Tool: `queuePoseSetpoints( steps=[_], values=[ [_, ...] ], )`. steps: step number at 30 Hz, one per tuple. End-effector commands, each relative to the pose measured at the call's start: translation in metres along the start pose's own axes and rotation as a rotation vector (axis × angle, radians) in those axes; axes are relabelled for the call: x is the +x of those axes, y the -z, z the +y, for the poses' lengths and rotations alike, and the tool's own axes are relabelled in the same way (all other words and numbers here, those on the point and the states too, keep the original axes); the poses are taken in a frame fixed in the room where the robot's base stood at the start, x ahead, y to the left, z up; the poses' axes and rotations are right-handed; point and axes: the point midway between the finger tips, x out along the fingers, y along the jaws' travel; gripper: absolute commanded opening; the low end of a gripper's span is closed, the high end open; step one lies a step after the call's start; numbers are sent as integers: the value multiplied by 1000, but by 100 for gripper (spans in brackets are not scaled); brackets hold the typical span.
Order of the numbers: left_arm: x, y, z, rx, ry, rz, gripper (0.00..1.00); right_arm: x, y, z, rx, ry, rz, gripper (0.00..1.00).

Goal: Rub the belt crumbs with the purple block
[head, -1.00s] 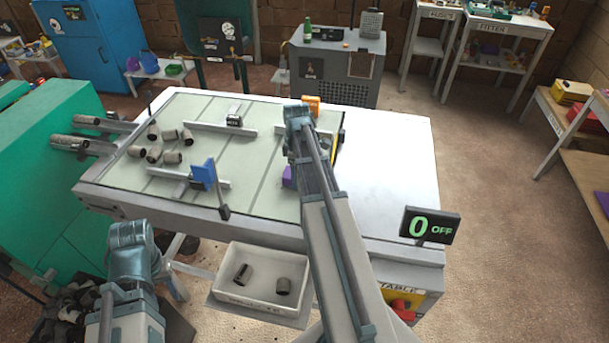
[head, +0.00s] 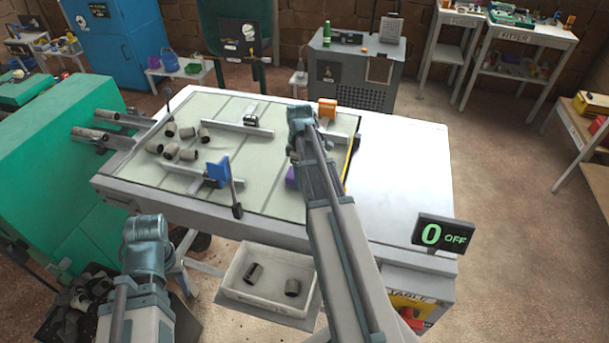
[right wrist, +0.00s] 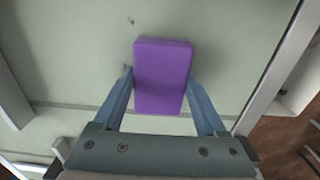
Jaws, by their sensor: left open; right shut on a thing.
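The purple block (right wrist: 162,76) sits between the two fingers of my right gripper (right wrist: 161,85) in the right wrist view, over or on the pale green belt (right wrist: 225,40). I cannot tell whether it touches the belt. In the head view a little of the block (head: 291,177) shows beside my right arm, which hides the gripper. Small dark specks, perhaps crumbs (right wrist: 131,21), lie on the belt beyond the block. My left gripper (head: 147,240) is open, low at the left, in front of the table and away from the belt; its fingers are hard to make out.
Several grey paper plugs (head: 180,153) lie on the belt's left part. A blue paddle (head: 218,171) stands at its front, and an orange block (head: 327,107) at its back right. A white bin (head: 230,285) with two plugs is below. The white tabletop (head: 400,170) is clear.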

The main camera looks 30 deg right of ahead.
Motion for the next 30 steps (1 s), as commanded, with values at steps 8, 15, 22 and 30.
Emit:
queuePoseSetpoints(
  steps=[8,15,22,30],
  values=[
    [0,0,0,0,0,0,50,-1,27,1,-5,0,9,30],
    [-1,0,0,0,0,0,50,-1,35,0,-2,0,8,30],
    [-2,0,0,0,0,0,50,-3,34,8,-1,0,6,30],
    [-3,0,0,0,0,0,50,-4,32,16,-1,0,4,30]
  ],
)
